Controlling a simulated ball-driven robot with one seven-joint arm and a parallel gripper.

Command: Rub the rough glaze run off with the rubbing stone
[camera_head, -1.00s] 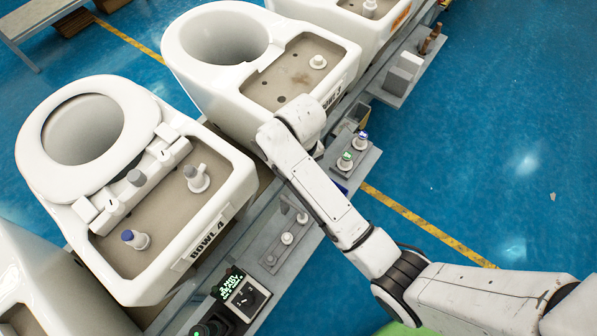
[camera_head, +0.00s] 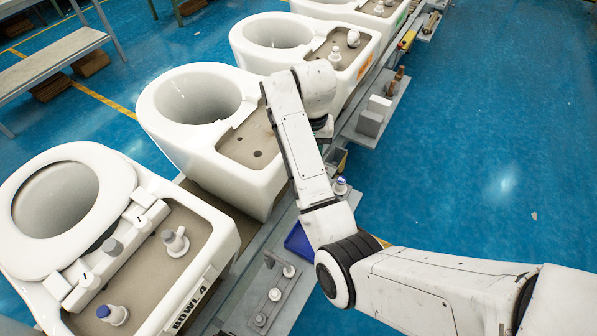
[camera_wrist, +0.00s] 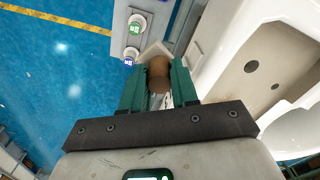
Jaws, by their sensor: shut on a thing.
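My gripper (camera_wrist: 158,66) has green fingers shut on a brown, round-ended piece (camera_wrist: 158,78), which looks like the rubbing stone. In the head view my gripper is hidden behind my arm, beside the middle bowl (camera_head: 178,128). That bowl's brown-grey deck (camera_head: 250,138) is partly covered by my arm. In the wrist view the bowl's deck (camera_wrist: 272,58) lies to the right of my gripper, with dark holes, and the held piece is apart from it. I cannot make out a rough glaze run on the visible surfaces.
Bowl 4 (camera_head: 206,262) stands at the near left, with fittings on its deck. More bowls (camera_head: 272,38) stand along the line behind. Grey blocks (camera_head: 372,118) and brown pieces (camera_head: 399,78) sit on a side shelf. A blue tray (camera_head: 299,240) is below my arm. Blue floor on the right is clear.

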